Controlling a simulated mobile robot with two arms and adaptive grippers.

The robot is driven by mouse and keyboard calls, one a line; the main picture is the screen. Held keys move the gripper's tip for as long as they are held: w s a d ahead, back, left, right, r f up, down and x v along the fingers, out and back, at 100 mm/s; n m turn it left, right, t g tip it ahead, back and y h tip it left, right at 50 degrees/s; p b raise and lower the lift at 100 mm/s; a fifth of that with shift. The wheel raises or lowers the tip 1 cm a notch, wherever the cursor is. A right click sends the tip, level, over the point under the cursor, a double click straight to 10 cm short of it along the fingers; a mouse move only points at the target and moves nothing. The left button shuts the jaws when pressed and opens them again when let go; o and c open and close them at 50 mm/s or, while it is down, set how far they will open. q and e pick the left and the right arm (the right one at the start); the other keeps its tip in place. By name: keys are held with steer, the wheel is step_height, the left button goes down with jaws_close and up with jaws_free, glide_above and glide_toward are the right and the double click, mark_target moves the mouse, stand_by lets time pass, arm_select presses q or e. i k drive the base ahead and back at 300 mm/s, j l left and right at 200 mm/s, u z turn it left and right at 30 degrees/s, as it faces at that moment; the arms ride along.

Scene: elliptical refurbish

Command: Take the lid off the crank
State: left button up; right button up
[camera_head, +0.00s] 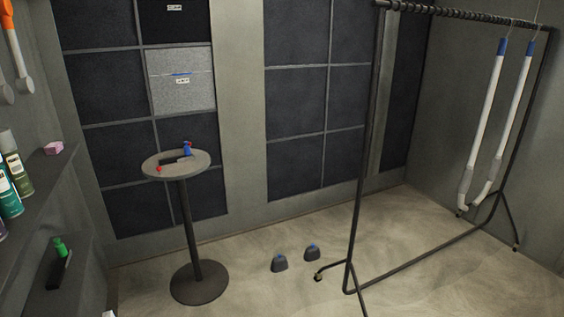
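I cannot tell for certain which thing is the crank or its lid. A small round table (197,157) stands left of the middle. On it are a small blue item (187,148), a flat dark piece (168,161) and a small red item (159,169). Neither of my grippers shows in the head view.
A black rack (358,180) on wheels stands at right, with two white bent poles (484,120) with blue ends hanging from it. Wall shelves (45,215) at left hold several bottles (18,172) and a pink block (53,148). The floor at front is mostly clear.

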mark_target(187, 150)
steer(key=i+l+u, duration=0.15)
steer(key=i+u, duration=0.35)
steer(key=i+l+u, duration=0.2)
steer(key=u, duration=0.3)
steer(key=i+l+u, duration=0.3)
steer(key=i, duration=0.25)
steer(key=l, duration=0.05)
